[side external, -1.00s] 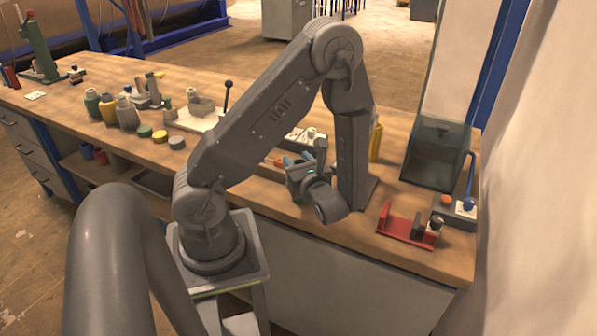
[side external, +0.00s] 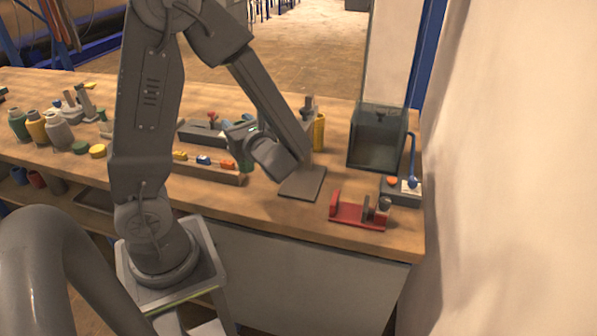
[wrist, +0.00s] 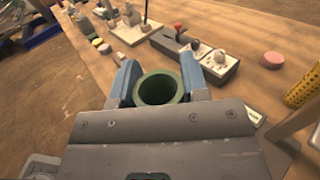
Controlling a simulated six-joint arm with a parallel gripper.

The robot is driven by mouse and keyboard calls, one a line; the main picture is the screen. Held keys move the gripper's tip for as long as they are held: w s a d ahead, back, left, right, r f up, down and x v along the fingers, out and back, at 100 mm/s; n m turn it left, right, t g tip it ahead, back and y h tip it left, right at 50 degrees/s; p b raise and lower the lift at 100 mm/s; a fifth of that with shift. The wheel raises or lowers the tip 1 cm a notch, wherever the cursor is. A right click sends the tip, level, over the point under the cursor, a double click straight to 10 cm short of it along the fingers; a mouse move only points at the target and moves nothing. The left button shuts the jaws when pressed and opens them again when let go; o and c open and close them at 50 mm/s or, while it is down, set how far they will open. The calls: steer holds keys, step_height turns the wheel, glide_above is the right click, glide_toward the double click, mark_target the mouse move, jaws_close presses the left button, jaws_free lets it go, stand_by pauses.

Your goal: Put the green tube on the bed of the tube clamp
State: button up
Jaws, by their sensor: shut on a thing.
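My gripper (side external: 241,134) is above the bench, behind the rack in the side view. In the wrist view my gripper (wrist: 158,76) has its blue fingers shut on the green tube (wrist: 158,90), one on each side. The open round end of the tube faces the wrist camera. A bit of the green tube (side external: 246,161) shows below the fingers in the side view. A red fixture (side external: 350,215) with upright ends and a grey knob stands at the bench's front right; it looks like the tube clamp. Its bed looks empty. It is well to the right of my gripper.
A wooden rack (side external: 215,174) with yellow, blue and orange pieces lies below my gripper. A glass box (side external: 377,140) and a lever box (side external: 402,193) are at the right.

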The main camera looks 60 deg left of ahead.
step_height(320, 180, up, 13)
steer(key=w+d+m+t+h, duration=1)
steer(key=w+d+m+t, duration=0.4)
steer(key=w+d+t, duration=0.5)
step_height(320, 180, down, 22)
steer(key=w+a+g, duration=0.1)
steer(key=shift+a+r, duration=0.15)
steer(key=shift+a, duration=0.1)
steer(key=shift+n+g, duration=0.3)
steer(key=o, duration=0.9)
